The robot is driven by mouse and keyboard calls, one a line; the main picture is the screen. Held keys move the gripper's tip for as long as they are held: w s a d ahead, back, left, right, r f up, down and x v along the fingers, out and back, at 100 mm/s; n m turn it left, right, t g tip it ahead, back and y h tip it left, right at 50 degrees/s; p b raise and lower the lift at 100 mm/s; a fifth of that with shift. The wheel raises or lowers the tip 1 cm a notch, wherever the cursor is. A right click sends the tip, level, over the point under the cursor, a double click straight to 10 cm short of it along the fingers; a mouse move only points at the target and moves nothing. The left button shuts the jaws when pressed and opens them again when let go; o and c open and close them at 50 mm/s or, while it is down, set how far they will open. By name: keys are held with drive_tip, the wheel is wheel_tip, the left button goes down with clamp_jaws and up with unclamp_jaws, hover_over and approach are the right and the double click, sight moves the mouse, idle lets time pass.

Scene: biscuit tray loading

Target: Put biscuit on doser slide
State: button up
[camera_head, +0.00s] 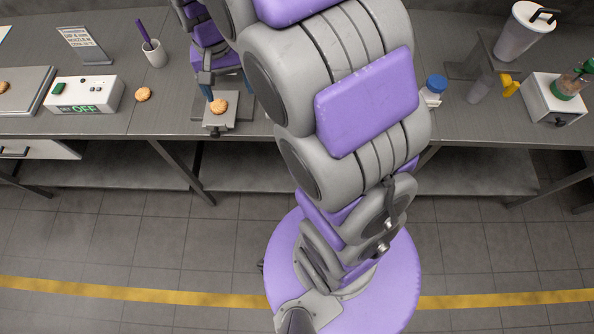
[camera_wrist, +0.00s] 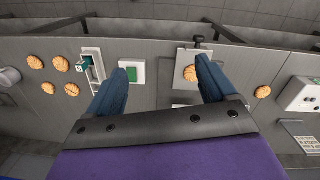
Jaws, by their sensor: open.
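A round golden biscuit (camera_head: 219,106) lies on the small grey plate of the doser slide (camera_head: 218,123) at the bench's front edge. In the wrist view the biscuit (camera_wrist: 190,73) lies on the slide plate (camera_wrist: 184,56), just left of the right finger's tip, which hides part of it. My gripper (camera_head: 228,93) is open and low over the bench by the slide. In the wrist view my gripper (camera_wrist: 153,72) has its two blue fingers spread wide with nothing held between them. I cannot tell whether the right finger touches the biscuit.
A loose biscuit (camera_head: 143,94) lies beside a white box reading OFF (camera_head: 88,94). A tray (camera_head: 24,90) at far left holds another biscuit (camera_head: 4,87). A cup (camera_head: 154,53) stands behind. In the wrist view, several biscuits (camera_wrist: 60,64) lie at left, near a green-topped block (camera_wrist: 131,73).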

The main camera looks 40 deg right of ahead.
drive_tip(key=s+r+n+g, duration=0.1)
drive_tip(key=s+n, duration=0.3)
drive_tip(key=s, duration=2.3)
drive_tip(key=shift+a+r+n, duration=0.2)
drive_tip(key=shift+r+n, duration=0.1)
drive_tip(key=shift+r, duration=0.15)
drive_tip(key=shift+f, duration=0.2)
